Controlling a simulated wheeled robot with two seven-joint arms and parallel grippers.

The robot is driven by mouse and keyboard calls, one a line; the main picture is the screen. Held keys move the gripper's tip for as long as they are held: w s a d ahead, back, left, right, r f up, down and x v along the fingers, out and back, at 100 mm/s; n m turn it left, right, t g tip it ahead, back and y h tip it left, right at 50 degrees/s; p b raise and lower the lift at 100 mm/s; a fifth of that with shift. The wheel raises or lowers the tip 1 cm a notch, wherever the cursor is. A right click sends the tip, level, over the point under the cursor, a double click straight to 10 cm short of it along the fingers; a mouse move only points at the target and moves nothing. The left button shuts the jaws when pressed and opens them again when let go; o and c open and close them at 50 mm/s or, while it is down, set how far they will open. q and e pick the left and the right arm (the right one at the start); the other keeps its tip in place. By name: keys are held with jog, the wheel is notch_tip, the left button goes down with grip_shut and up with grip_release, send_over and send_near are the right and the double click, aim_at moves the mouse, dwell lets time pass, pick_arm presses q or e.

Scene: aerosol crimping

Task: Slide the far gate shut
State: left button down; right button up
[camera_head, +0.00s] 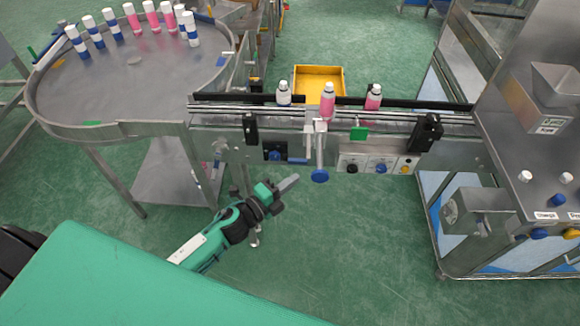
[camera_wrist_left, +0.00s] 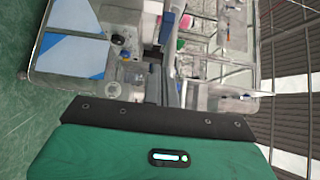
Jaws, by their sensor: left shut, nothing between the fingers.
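A conveyor (camera_head: 220,112) crosses the head view from the round table to the steel machine. A slim metal bracket with an arm ending in a blue knob (camera_head: 320,176) hangs on its near side, and a small green tab (camera_head: 358,133) sits to the right of it. I cannot tell for sure which part is the far gate. Bottles stand on the belt: a white one (camera_head: 284,94), a pink one (camera_head: 328,102) behind the bracket and another pink one (camera_head: 374,98). My left gripper (camera_head: 290,183) is shut and empty, below the conveyor and left of the blue knob, apart from it.
A round table (camera_head: 130,85) at upper left carries several blue-and-white and pink bottles. A yellow bin (camera_head: 318,80) stands behind the conveyor. A button panel (camera_head: 378,163) is on the conveyor's near side. The steel machine (camera_head: 520,120) is at right. Green floor is open below the conveyor.

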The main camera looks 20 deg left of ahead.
aim_at(301, 163)
pick_arm(q)
jog(key=shift+w+a+p, duration=0.25)
jog(key=shift+w+a, duration=0.1)
jog(key=shift+w, duration=0.55)
jog(key=shift+w+a+p, duration=0.25)
jog(key=shift+w+a, duration=0.05)
jog(key=shift+w, duration=0.55)
jog(key=shift+w, duration=0.1)
jog(key=w+a+b, duration=0.1)
jog(key=w+a, duration=0.1)
jog(key=w, duration=0.4)
jog(key=shift+w+r, duration=0.2)
jog(key=shift+a+r, duration=0.1)
